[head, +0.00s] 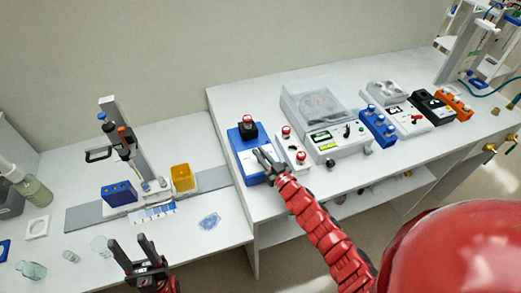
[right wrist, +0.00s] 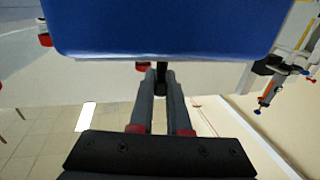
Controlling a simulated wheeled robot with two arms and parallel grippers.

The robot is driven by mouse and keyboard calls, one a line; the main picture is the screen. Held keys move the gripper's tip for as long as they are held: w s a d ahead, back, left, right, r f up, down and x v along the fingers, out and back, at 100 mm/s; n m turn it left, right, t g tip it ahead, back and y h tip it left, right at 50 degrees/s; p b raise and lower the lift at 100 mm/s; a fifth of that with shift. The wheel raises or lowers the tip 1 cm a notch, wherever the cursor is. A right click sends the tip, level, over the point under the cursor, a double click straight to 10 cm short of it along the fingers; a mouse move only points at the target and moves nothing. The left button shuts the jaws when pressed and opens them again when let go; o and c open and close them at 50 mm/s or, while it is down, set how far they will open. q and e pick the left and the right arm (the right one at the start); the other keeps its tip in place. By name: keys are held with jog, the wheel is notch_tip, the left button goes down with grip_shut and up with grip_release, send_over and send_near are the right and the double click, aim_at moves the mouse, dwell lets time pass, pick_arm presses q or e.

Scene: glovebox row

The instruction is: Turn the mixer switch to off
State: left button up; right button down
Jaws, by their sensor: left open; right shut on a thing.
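The mixer (head: 243,143) is a blue box with a pale front panel and a black-and-red holder (head: 248,125) on top. It stands at the left end of the raised bench. My right gripper (head: 266,159) reaches in from the lower right to its front. In the right wrist view, the blue mixer body (right wrist: 165,28) fills the top, and the fingers (right wrist: 160,80) are closed on a small dark part, the mixer switch (right wrist: 161,66). The switch's setting is hidden by the fingers. My left gripper (head: 147,246) is open and empty over the lower bench at left.
A white box (head: 291,151) with red knobs stands right beside the mixer, close to my right gripper. A clear-lidded device (head: 323,110) is further right. A pipette stand (head: 120,140) and a yellow box (head: 182,177) are on the lower bench. Glassware lies at far left.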

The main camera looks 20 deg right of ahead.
jog(key=shift+n+y, duration=0.4)
jog(key=shift+y, duration=0.4)
jog(key=c, duration=0.9)
grip_release()
jog(key=shift+s, duration=0.1)
jog(key=shift+s+d+f, duration=0.1)
jog(key=shift+s+d, duration=0.05)
jog(key=shift+s, duration=0.1)
jog(key=shift+r+b+v, duration=0.15)
jog(key=shift+b+v, duration=0.8)
jog(key=shift+v, duration=3.2)
jog(key=shift+r+b+v, duration=0.2)
jog(key=shift+b+v, duration=0.75)
jog(key=shift+v, duration=3.25)
jog(key=shift+d+r, duration=0.1)
